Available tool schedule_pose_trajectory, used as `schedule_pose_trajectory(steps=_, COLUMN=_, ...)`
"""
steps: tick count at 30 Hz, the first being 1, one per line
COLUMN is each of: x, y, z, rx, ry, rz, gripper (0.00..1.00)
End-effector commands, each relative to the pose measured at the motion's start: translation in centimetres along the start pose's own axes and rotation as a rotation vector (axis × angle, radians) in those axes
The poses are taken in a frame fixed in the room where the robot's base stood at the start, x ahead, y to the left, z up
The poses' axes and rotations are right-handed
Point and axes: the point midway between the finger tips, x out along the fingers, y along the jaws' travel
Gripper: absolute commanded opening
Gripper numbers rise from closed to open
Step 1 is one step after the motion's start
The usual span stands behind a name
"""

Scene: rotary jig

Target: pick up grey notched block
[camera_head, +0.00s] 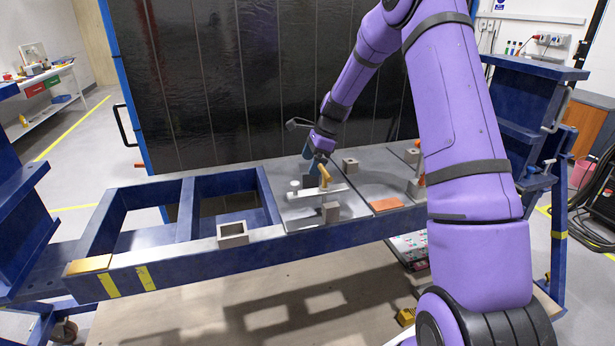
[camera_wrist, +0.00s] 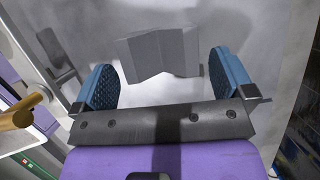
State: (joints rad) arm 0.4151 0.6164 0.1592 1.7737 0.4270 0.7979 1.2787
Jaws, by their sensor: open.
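The grey notched block (camera_wrist: 165,52) shows in the wrist view on a pale grey surface, with a V-shaped notch in the side facing the gripper. My gripper (camera_wrist: 166,80) is open, with one blue ridged finger to the left of the block and one to the right. In the head view my gripper (camera_head: 311,168) is low over the grey plate, beside a brass-coloured handle (camera_head: 324,176). I cannot tell the notched block apart there; the gripper may hide it.
The brass handle (camera_wrist: 18,116) is close on the left in the wrist view. The head view shows a pale clamp bar (camera_head: 318,192), small blocks (camera_head: 350,165) (camera_head: 331,212), a hollow square block (camera_head: 233,234) and an orange pad (camera_head: 386,204). A dark panel (camera_head: 220,90) stands behind.

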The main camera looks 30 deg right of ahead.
Motion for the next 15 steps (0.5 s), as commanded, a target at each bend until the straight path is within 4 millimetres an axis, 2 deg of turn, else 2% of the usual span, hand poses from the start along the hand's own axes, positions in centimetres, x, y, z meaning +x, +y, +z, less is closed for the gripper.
schedule_pose_trajectory(steps=7, x=3.5, y=0.1, z=0.3, rx=0.001, ry=0.0, rz=0.004, gripper=1.0)
schedule_pose_trajectory(steps=15, x=4.6, y=0.1, z=0.4, rx=-0.001, ry=0.0, rz=0.001, gripper=1.0)
